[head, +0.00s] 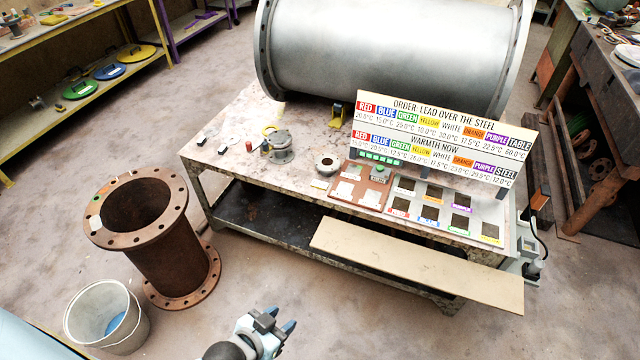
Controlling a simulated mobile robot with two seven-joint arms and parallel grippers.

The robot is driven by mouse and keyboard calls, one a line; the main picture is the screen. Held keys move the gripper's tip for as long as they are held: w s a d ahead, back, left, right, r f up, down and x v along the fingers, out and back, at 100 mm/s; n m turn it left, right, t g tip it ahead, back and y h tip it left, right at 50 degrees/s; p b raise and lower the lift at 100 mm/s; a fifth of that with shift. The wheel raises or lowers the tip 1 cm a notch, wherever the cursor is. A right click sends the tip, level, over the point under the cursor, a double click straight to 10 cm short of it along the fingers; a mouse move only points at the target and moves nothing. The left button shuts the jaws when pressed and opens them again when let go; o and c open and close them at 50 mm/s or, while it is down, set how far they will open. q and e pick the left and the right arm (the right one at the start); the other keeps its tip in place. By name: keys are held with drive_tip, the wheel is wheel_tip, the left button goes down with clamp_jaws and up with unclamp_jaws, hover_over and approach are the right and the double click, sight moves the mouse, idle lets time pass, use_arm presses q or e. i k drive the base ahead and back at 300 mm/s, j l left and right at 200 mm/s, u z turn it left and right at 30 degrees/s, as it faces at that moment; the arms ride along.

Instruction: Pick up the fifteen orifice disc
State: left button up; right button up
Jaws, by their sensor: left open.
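I cannot tell for sure which thing is the fifteen orifice disc; no marking of that kind is readable. A small grey round ring-like piece (328,163) lies on the table, left of the brown panel. My right gripper is not in view.
The stone-topped table (235,125) carries a large steel pipe (390,45), a sign board (445,138), a brown panel (362,187) and labelled squares. A tan board (415,262) juts from its front. A rusty flanged pipe (160,235) and a bucket (105,315) stand left.

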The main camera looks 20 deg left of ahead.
sight(207, 133)
drive_tip(key=i+j+u, duration=0.2)
drive_tip(key=u, duration=0.25)
drive_tip(key=i+j+u, duration=0.2)
drive_tip(key=u, duration=0.25)
drive_tip(key=i+u, duration=0.3)
drive_tip(key=u, duration=0.15)
drive_tip(key=i+l+u, duration=0.15)
drive_tip(key=i, duration=0.95)
